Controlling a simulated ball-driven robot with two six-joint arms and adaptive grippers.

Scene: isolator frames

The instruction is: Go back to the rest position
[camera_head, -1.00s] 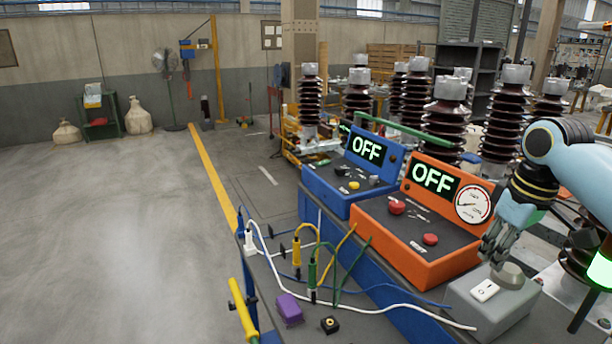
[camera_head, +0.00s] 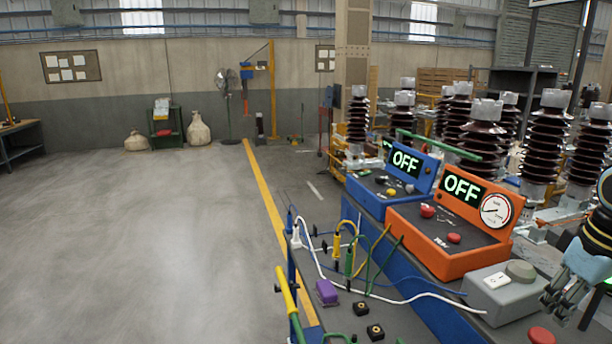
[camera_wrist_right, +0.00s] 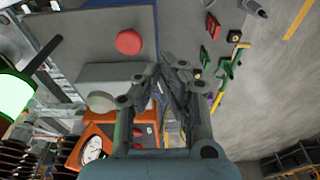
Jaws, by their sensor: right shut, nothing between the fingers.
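My right gripper (camera_head: 568,296) is at the right edge of the head view, just right of the grey switch box (camera_head: 500,297). Its fingers are shut with nothing between them, and it is apart from the box. In the right wrist view the closed fingers (camera_wrist_right: 172,84) point over the bench. The orange unit (camera_head: 450,243) and the blue unit (camera_head: 382,196) stand on the bench, both with displays reading OFF. My left gripper is in neither view.
The bench holds a purple block (camera_head: 327,291), cables, small black sockets (camera_head: 375,333) and a red button (camera_head: 541,335). Brown ribbed insulators (camera_head: 484,135) stand behind the units. The grey floor (camera_head: 150,240) left of the yellow line is clear.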

